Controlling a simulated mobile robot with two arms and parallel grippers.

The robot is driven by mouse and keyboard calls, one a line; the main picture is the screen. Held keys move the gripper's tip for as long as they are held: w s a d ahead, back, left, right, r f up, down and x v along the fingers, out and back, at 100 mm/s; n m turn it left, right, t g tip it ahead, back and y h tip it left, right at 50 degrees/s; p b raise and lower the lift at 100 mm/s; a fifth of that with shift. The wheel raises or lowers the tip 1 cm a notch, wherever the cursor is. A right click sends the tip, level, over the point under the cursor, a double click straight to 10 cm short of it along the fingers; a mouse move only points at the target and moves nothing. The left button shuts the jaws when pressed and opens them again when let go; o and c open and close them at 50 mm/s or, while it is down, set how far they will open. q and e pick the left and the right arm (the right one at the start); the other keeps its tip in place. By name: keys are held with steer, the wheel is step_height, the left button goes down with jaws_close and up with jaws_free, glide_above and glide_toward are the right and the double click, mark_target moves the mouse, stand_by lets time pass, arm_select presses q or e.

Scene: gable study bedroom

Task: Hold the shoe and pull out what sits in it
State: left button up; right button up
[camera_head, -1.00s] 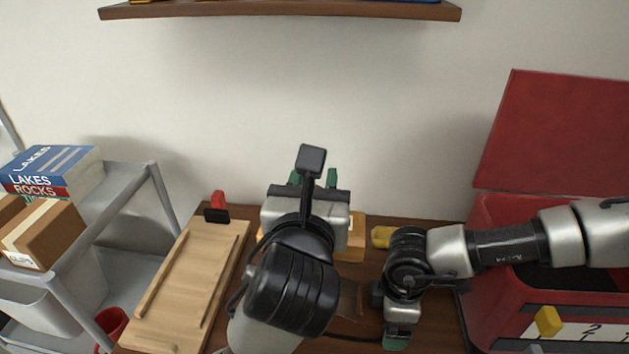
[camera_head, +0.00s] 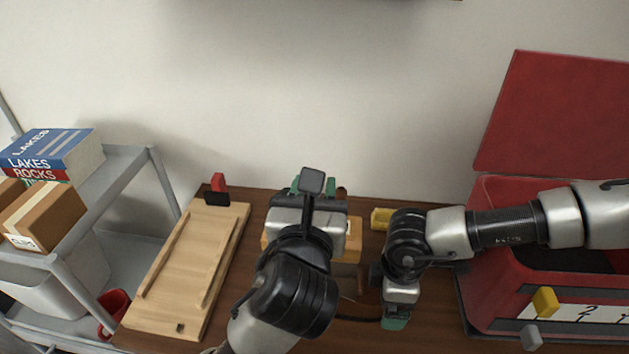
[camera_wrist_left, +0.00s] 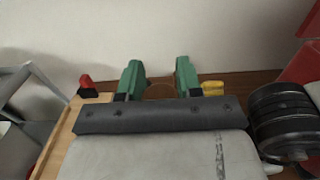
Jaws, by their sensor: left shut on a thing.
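My left gripper (camera_head: 316,187) is low over the middle of the desk, its green fingers shut on a brown thing. In the left wrist view, a rounded brown piece (camera_wrist_left: 160,91) shows between the fingers; I cannot tell whether it is the shoe or what sits in it. A tan piece (camera_head: 354,240) shows beside and under this gripper, and a brown piece (camera_head: 346,282) nearer me; the arm hides most of both. My right gripper (camera_head: 395,322) points down at the desk, right of the left one. Its finger gap is not visible.
A wooden tray-like board (camera_head: 188,270) lies left, with a red-and-black item (camera_head: 217,190) behind it. A yellow block (camera_head: 381,218) lies behind my right wrist. An open red box (camera_head: 490,240) stands right. A grey cart (camera_head: 152,165) with books (camera_head: 55,155) is far left.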

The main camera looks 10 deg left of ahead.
arm_select(q)
steer(key=shift+f, duration=1.3)
arm_select(e)
steer(key=o, duration=0.8)
step_height(320, 180, up, 12)
steer(key=shift+r, duration=0.1)
